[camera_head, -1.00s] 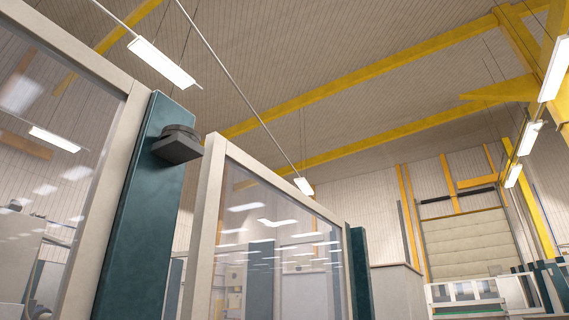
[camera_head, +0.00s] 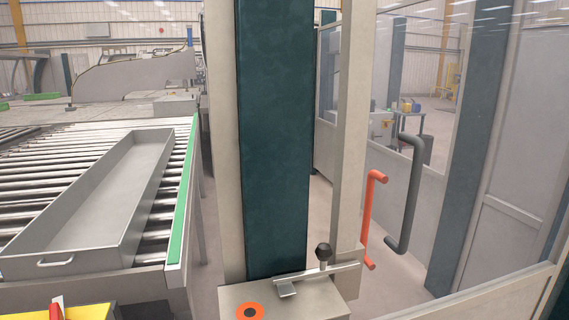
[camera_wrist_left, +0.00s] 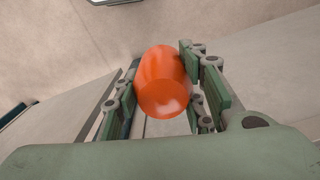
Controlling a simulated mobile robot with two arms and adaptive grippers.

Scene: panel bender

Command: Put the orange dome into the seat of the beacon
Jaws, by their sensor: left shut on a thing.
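The orange dome (camera_wrist_left: 162,80) is a glossy rounded piece in the left wrist view. My left gripper (camera_wrist_left: 155,88) is shut on it, with green-grey fingers on both sides. The dome is held up in the air and no beacon seat shows around it. The beacon is out of both current views; in the earlier head frame a dark grey base sits high on a teal post. Neither gripper shows in the head view.
A teal post (camera_head: 275,140) stands in the middle of the head view, beside a glazed guard with an orange handle (camera_head: 370,215) and a grey handle (camera_head: 409,195). A roller table (camera_head: 60,160) carrying a grey metal tray (camera_head: 128,170) is on the left.

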